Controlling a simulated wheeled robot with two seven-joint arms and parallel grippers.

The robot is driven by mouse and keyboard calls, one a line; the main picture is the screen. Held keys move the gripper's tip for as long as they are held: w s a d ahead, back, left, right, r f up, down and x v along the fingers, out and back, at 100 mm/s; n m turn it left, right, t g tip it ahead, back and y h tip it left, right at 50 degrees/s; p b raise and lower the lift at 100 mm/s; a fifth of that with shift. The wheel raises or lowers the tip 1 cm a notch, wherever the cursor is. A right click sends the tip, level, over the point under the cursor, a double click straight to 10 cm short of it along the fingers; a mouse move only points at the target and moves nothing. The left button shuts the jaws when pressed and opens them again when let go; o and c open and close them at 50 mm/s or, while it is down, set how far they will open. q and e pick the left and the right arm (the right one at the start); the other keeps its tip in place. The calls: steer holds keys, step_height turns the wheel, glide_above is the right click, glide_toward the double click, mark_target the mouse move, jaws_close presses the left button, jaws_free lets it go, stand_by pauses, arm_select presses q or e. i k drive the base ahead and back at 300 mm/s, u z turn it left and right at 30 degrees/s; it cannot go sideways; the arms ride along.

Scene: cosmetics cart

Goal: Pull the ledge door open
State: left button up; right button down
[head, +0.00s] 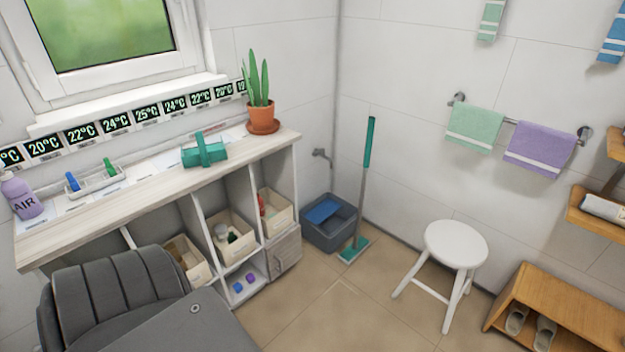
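The ledge (150,185) is a long pale wooden shelf unit under the window. Its small grey-wood door (286,252) is at the lower right end of the unit, below a cream bin (277,213). The door looks closed, flush with the front, though it is small in the view. Neither of my grippers is in view, so nothing touches the door.
A grey-blue tub (329,222) and a green-handled mop (365,185) stand right of the door. A white stool (455,245) stands farther right. A dark grey ribbed shape (125,290) hides the unit's lower left. The tiled floor (340,305) before the door is clear.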

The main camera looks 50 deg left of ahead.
mark_target(284, 251)
steer(key=u, duration=0.05)
steer(key=i, duration=0.8)
steer(key=u, duration=0.75)
steer(key=i, duration=0.55)
steer(key=u, duration=0.4)
